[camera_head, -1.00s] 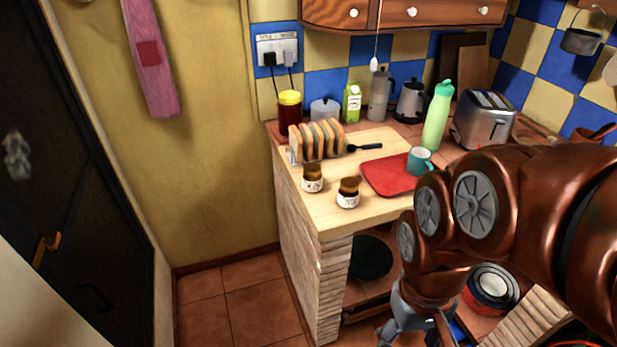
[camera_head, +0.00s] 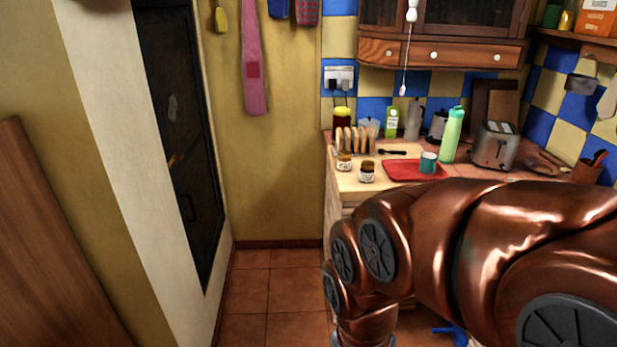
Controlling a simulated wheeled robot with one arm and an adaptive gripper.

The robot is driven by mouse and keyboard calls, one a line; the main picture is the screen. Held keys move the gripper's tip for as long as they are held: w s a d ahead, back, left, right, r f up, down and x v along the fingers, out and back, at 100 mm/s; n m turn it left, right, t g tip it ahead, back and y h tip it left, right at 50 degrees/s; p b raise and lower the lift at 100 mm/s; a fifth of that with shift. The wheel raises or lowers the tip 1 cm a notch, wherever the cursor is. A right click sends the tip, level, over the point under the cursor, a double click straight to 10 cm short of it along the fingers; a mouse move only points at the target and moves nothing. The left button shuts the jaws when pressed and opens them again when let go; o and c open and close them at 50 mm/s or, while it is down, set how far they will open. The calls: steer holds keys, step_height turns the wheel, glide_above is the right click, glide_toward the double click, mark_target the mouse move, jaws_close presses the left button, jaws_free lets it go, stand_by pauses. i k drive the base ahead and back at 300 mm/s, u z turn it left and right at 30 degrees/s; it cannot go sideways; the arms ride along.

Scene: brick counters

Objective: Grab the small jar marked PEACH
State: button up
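Two small jars with brown tops and pale labels stand on the front left of the wooden counter. One jar (camera_head: 344,161) is at the left, close to the toast rack. The other jar (camera_head: 367,172) is a little nearer and to the right. The lettering is too small to read, so I cannot tell which is marked PEACH. My copper arm fills the lower right of the view and bends down in front of the counter. My gripper is out of view below the bottom edge.
A toast rack (camera_head: 355,140), red board (camera_head: 402,172), teal mug (camera_head: 428,162), green bottle (camera_head: 452,135) and toaster (camera_head: 495,146) stand on the counter (camera_head: 345,183). The tiled floor (camera_head: 270,290) left of the counter is clear.

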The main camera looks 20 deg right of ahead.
mark_target(344, 163)
steer(key=u, duration=0.65)
steer(key=i, duration=1.25)
steer(key=z, duration=1)
steer(key=i, duration=0.65)
steer(key=z, duration=0.7)
